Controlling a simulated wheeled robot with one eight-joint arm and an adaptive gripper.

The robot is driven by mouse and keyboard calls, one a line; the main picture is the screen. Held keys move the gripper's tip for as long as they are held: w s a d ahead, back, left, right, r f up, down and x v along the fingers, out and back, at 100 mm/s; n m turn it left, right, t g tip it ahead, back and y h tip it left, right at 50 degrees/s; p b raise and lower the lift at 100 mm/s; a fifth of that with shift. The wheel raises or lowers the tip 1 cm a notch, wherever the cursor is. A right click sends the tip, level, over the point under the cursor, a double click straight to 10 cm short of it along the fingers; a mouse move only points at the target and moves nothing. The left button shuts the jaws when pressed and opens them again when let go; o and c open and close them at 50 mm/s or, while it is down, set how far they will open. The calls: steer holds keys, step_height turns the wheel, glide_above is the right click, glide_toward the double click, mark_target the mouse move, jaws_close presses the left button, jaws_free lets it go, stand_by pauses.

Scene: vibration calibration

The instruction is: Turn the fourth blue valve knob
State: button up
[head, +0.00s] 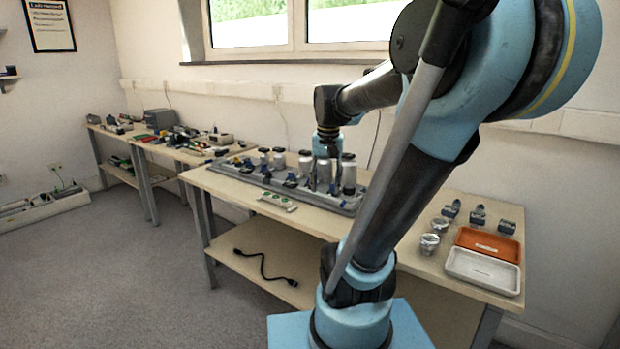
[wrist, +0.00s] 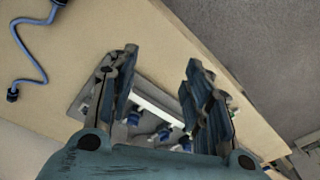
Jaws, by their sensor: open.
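A long grey fixture (head: 320,204) with several silver cylinders and blue valve knobs stands on the near bench. One blue knob (head: 291,180) shows left of my gripper (head: 325,172), which is over the fixture's right half, pointing down. Silver cylinders stand close around it and partly hide it. In the wrist view my gripper (wrist: 162,57) is open with nothing between its fingers. Blue knobs (wrist: 133,117) show beyond and between the fingers, partly covered by the gripper body. I cannot tell which knob is the fourth.
A white strip with green spots (head: 277,201) lies before the fixture. An orange tray (head: 487,245), a white tray (head: 483,270) and glass jars (head: 429,243) are on the bench's right. A dark cable (head: 264,268) lies on the shelf below. The wall is close behind the bench.

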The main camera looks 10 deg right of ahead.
steer(key=w+r+m+g, duration=0.1)
steer(key=w+r+m, duration=0.25)
steer(key=w, duration=1.05)
steer(key=w+r+m, duration=0.2)
steer(key=w+r, duration=0.2)
steer(key=w, duration=1.1)
step_height(320, 180, down, 17)
steer(key=shift+s+r, duration=0.1)
steer(key=shift+s, duration=0.05)
jaws_close()
